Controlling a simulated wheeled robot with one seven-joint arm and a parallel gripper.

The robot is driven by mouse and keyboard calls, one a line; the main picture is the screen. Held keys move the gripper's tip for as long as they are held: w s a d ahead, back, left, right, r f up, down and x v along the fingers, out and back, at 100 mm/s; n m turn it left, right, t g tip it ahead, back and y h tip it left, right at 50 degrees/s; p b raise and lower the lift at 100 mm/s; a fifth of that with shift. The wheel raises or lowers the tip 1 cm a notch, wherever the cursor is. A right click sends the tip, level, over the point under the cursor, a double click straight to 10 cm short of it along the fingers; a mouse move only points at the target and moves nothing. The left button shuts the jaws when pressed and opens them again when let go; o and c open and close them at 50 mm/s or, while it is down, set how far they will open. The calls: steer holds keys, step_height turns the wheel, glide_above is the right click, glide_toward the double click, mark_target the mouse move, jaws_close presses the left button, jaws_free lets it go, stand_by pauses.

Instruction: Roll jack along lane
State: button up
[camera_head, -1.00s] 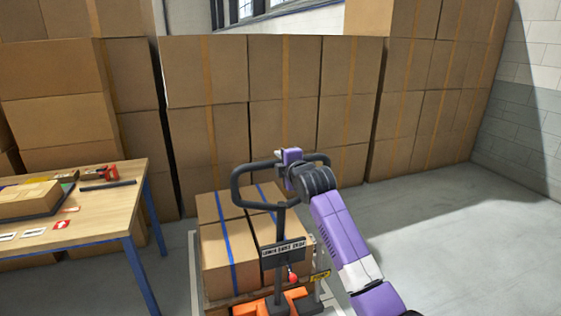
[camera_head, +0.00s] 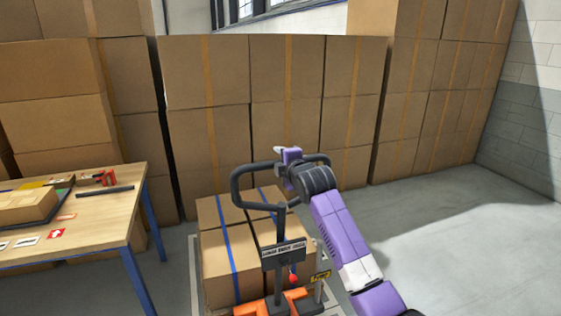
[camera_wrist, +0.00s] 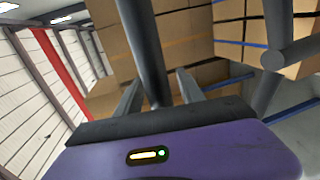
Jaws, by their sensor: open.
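The jack's dark looped handle (camera_head: 238,190) stands upright on a post with a dark lettered sign (camera_head: 284,253). Its orange base (camera_head: 262,307) shows at the bottom of the head view. Several cartons with blue straps (camera_head: 228,262) are stacked on the jack. My gripper (camera_head: 289,154) is at the top right of the handle loop. In the wrist view my gripper (camera_wrist: 158,92) has its two fingers apart, with a grey handle bar (camera_wrist: 148,50) running between them. Whether the fingers touch the bar I cannot tell.
A pale line (camera_head: 193,280) on the floor runs along the load's left side. A wooden table (camera_head: 95,215) with blue legs stands at the left. Tall carton stacks (camera_head: 285,75) wall off the back. Grey floor (camera_head: 450,240) is open on the right.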

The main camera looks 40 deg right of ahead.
steer(key=v, duration=0.8)
steer(key=shift+b, duration=0.45)
steer(key=shift+w, duration=0.1)
stand_by(0.3)
